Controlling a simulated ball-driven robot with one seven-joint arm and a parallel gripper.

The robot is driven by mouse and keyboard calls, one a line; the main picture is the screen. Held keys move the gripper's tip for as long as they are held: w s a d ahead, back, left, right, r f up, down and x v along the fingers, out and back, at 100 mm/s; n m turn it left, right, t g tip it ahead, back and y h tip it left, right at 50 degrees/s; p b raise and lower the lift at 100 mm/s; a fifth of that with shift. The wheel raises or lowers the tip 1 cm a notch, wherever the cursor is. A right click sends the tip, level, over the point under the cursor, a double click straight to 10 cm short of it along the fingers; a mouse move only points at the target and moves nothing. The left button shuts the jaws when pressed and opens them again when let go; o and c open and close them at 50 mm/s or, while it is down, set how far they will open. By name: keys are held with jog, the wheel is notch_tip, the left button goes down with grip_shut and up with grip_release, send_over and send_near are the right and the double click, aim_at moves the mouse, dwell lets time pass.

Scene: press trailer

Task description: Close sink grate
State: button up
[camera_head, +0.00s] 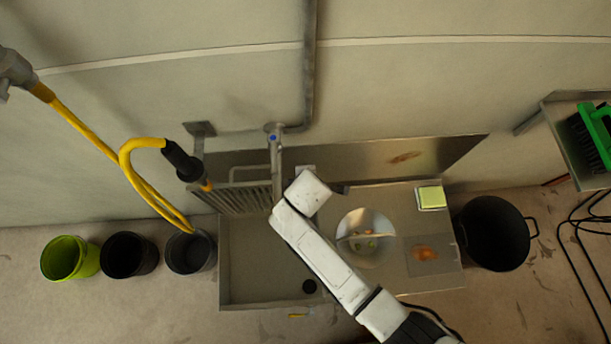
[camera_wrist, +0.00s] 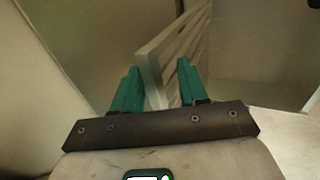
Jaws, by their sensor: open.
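The sink grate (camera_head: 240,199) is a slatted metal panel standing raised, near upright, at the back of the sink (camera_head: 262,262) in the head view. The sink basin below it is open, with a dark drain hole at the lower right. In the wrist view, the grate (camera_wrist: 187,42) runs away from me, with its near edge between the two teal fingers of my gripper (camera_wrist: 158,66). The fingers are apart, one on each side of the edge. I cannot tell whether either touches it. In the head view my wrist hides the fingers and the grate's right end.
A faucet (camera_head: 275,155) rises behind the grate, and a black spray head (camera_head: 183,160) on a yellow hose hangs at its upper left. A plate (camera_head: 366,225) and a yellow-green sponge (camera_head: 431,197) lie on the counter to the right. Several buckets stand on the floor.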

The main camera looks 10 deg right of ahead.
jog(key=shift+s, duration=0.2)
jog(key=shift+s+f+p, duration=0.1)
jog(key=shift+s+p, duration=0.5)
jog(key=shift+s, duration=0.55)
jog(key=s, duration=0.2)
jog(key=s+f+p, duration=0.1)
jog(key=s, duration=0.2)
jog(key=shift+s+a, duration=0.15)
jog(key=shift+s, duration=0.15)
jog(key=shift+s+a+f, duration=0.1)
jog(key=shift+s+f, duration=0.25)
jog(key=shift+s, duration=0.55)
jog(key=shift+s+d+f, duration=0.1)
jog(key=shift+s+f, duration=0.25)
jog(key=shift+s, duration=0.55)
jog(key=shift+s+a+f, duration=0.1)
jog(key=shift+s+f, duration=0.25)
jog(key=shift+s, duration=0.55)
